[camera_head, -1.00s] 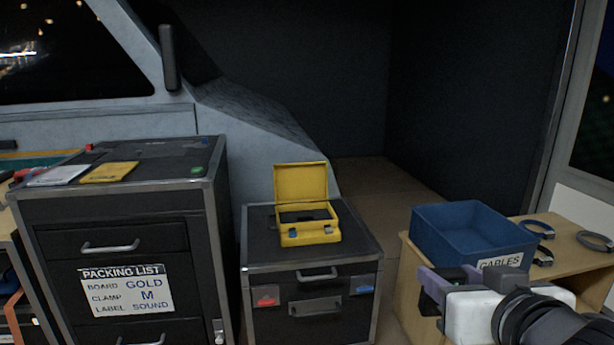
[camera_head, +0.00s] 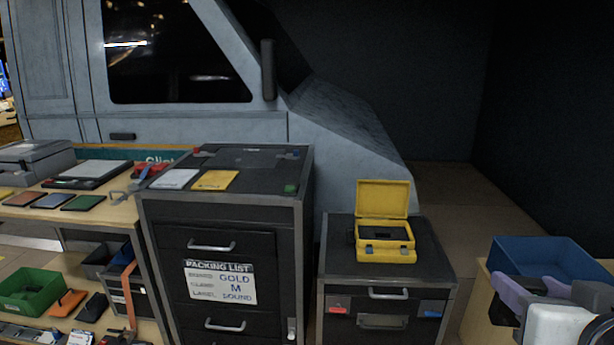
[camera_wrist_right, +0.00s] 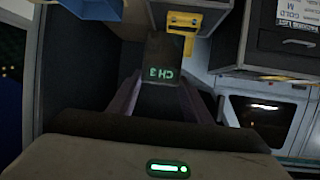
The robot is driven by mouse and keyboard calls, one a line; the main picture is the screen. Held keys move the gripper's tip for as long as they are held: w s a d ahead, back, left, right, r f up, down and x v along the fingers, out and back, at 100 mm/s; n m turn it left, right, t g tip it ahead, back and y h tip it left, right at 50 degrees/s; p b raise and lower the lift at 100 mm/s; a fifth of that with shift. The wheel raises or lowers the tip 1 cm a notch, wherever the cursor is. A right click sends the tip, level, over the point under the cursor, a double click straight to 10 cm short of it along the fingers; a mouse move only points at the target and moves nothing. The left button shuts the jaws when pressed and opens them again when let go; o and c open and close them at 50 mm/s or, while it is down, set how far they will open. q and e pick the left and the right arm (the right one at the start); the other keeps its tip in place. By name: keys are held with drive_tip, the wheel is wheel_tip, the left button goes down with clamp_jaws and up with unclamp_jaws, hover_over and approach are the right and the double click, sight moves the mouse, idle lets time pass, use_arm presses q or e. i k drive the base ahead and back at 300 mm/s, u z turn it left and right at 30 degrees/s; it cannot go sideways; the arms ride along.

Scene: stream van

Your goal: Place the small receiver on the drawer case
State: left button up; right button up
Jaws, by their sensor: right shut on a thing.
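The small receiver (camera_wrist_right: 162,72) is a dark box with green "CH 3" lettering, seen upside down in the right wrist view. My right gripper (camera_head: 525,289) is shut on it, with a purple finger on each side. In the head view the gripper is at the lower right edge, and the receiver is mostly hidden or cut off there. The drawer case (camera_head: 222,213) is the tall dark cabinet left of centre, with metal edges, handled drawers and a "PACKING LIST" label. The gripper is well to its right. My left gripper is not in view.
On the drawer case top lie a white card (camera_head: 174,179), a yellow card (camera_head: 215,180) and small coloured pieces; much of it is bare. A lower black case (camera_head: 440,266) bears an open yellow box (camera_head: 385,249). A blue bin (camera_head: 540,255) stands right. A cluttered bench (camera_head: 118,212) is left.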

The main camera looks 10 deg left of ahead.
sight(248, 185)
drive_tip(key=u, duration=0.45)
drive_tip(key=k, duration=0.55)
drive_tip(key=u, duration=1.3)
drive_tip(key=i, duration=1.35)
drive_tip(key=z, duration=0.35)
drive_tip(key=i, duration=1.1)
drive_tip(key=z, duration=0.7)
